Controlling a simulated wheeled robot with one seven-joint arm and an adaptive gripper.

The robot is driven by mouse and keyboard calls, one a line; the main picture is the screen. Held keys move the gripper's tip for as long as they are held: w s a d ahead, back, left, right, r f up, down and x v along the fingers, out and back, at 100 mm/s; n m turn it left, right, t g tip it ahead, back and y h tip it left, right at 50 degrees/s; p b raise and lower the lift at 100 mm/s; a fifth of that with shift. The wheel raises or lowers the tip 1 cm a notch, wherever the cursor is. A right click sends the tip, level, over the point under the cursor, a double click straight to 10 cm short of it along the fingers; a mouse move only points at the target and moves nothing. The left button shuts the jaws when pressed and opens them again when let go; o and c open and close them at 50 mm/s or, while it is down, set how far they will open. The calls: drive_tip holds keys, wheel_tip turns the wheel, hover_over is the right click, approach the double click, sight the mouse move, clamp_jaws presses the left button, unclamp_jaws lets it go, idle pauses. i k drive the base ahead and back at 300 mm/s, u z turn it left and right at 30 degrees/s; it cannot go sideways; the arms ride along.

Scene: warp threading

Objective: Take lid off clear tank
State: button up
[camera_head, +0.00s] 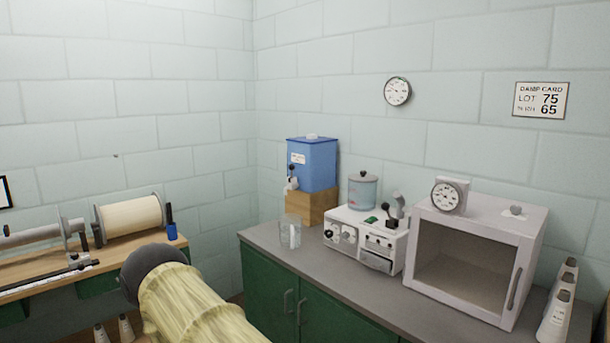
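A small round tank (362,195) with greyish, see-through-looking walls and a small red mark stands on top of a white machine (350,232) on the counter. A grey lid (363,177) with a small knob sits on its rim, closing it. It is the thing that best fits the clear tank. A lidless clear glass beaker (291,234) with a white stick-like thing inside stands on the counter to its left. My gripper is not in view.
A blue tank (312,165) with a tap stands on a wooden block (311,207). A glass-fronted white cabinet (470,255) stands right of the machine, with white cones (555,318) beyond. A yellow, dark-ended thing (185,300) fills the lower left foreground. Some counter front (320,270) is bare.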

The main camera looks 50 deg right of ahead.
sight(361, 177)
drive_tip(key=u, duration=0.05)
drive_tip(key=i, duration=1.6)
drive_tip(key=z, duration=0.8)
drive_tip(key=i, duration=0.95)
drive_tip(key=z, duration=1.5)
drive_tip(key=i, duration=0.55)
drive_tip(key=z, duration=0.45)
